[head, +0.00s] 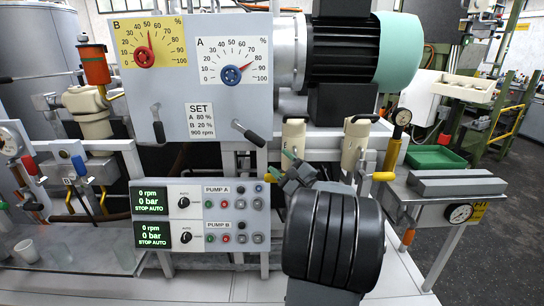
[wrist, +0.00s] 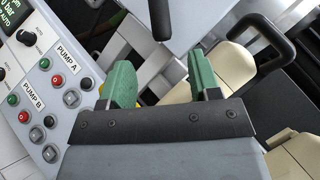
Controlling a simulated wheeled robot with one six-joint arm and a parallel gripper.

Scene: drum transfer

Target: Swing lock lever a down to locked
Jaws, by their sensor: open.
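Lock lever a, a black handle (head: 248,132), sits under the white A dial (head: 233,61) at the panel's lower right. It slants down to the right from its pivot. In the wrist view a black lever end (wrist: 160,18), apparently the same one, hangs at the top, beyond the fingertips. My gripper (head: 292,164) is below and right of the lever in the head view, apart from it. Its green fingers are open with nothing between them in the wrist view (wrist: 163,80). A second black lever (head: 158,124) hangs nearly straight down under the yellow B dial (head: 146,42).
A pump panel (head: 224,210) with buttons stands below left of my gripper. A black motor (head: 342,55) is above right. A green tray (head: 435,157) lies to the right.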

